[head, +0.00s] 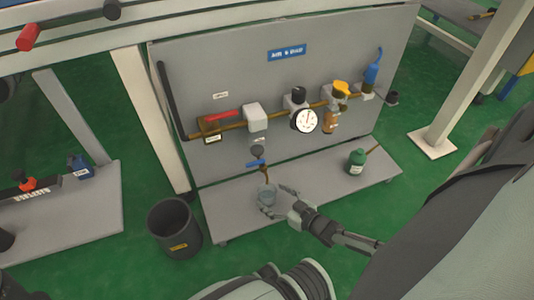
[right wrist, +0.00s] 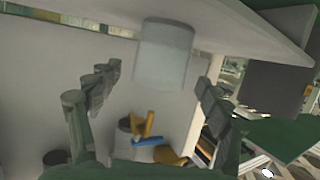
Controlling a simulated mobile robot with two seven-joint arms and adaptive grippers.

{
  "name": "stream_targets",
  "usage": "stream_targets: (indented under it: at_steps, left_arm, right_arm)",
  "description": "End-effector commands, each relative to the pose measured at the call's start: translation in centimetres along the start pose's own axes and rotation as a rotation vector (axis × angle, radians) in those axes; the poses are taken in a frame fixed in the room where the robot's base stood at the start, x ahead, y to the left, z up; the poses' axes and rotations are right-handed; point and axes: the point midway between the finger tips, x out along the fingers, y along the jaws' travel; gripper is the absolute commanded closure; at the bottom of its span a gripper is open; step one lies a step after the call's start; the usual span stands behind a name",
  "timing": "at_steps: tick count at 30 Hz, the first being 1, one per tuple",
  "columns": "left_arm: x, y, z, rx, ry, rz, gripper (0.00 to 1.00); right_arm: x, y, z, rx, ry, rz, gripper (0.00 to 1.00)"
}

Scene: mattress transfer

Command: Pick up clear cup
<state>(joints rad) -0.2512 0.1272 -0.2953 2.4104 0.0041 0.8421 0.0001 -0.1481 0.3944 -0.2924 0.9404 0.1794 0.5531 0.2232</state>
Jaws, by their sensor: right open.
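My left gripper is not in view.
A green bottle (head: 357,161) stands on the shelf to the right. The upright panel (head: 220,75) behind carries a pipe, valves and a white gauge (head: 305,120). A dark bin (head: 174,228) stands at the left. The shelf between cup and bottle is clear.

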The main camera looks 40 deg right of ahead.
Motion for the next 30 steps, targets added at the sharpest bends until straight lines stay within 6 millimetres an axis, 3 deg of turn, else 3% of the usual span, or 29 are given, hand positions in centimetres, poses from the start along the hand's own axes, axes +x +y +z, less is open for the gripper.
stream_targets:
  at_steps: [1,6,14,27,30]
  left_arm:
    - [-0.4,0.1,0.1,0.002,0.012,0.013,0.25]
    - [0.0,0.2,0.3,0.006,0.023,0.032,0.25]
    - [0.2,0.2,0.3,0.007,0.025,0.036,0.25]
    - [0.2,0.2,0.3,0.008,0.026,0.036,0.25]
    - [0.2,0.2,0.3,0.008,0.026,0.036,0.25]
  right_arm:
    - [1.1,0.0,0.6,0.000,0.003,-0.001,0.22]
    - [3.0,0.1,0.4,-0.001,0.001,0.000,0.22]
    - [3.2,0.1,0.3,0.000,-0.001,0.000,0.22]
    - [3.2,0.1,0.3,0.000,0.000,0.000,0.74]
    - [3.2,0.1,0.3,-0.001,0.000,0.000,0.76]
